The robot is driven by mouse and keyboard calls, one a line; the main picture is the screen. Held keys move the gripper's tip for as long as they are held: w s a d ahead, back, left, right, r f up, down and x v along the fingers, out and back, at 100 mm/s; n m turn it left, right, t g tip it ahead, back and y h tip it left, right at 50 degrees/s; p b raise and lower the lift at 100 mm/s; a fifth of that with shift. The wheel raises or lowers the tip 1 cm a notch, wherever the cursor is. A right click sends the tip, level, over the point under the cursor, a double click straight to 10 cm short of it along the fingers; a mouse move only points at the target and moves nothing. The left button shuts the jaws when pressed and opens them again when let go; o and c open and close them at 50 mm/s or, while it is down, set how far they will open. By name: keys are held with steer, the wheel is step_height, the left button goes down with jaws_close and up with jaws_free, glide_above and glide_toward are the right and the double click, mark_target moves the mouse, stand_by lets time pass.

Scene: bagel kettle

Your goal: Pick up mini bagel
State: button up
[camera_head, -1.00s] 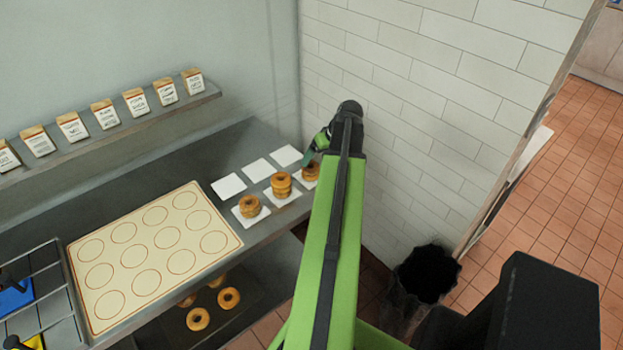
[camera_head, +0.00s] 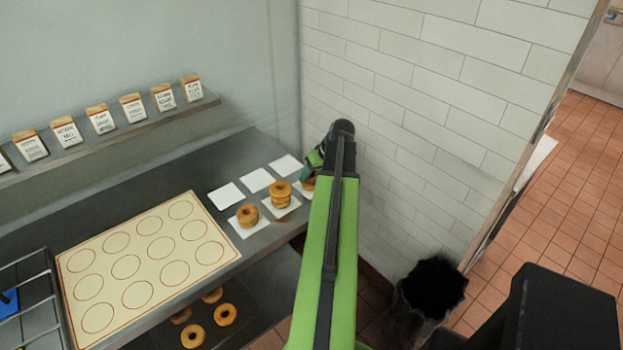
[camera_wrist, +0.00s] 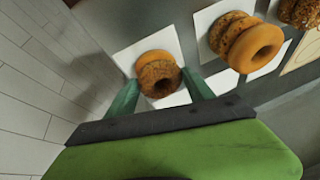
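Mini bagels sit in small stacks on white square papers on the grey counter. In the wrist view the nearest stack (camera_wrist: 158,74) has a plain bagel and a seeded brown one, and lies just ahead of my gripper (camera_wrist: 160,95). The green fingers are apart, one on each side of the seeded bagel; I cannot tell whether they touch it. In the head view this stack (camera_head: 308,184) is mostly hidden by my gripper (camera_head: 308,172). A middle stack (camera_head: 281,194) and a left stack (camera_head: 247,215) stand beside it; the middle one (camera_wrist: 240,42) also shows in the wrist view.
A white tiled wall (camera_head: 400,110) stands close to the right of my gripper. Empty white papers (camera_head: 257,180) lie behind the stacks. A mat with printed circles (camera_head: 150,262) covers the counter to the left. More bagels (camera_head: 225,314) lie on a lower shelf.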

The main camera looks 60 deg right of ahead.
steer(key=c, duration=0.7)
steer(key=shift+r, duration=0.1)
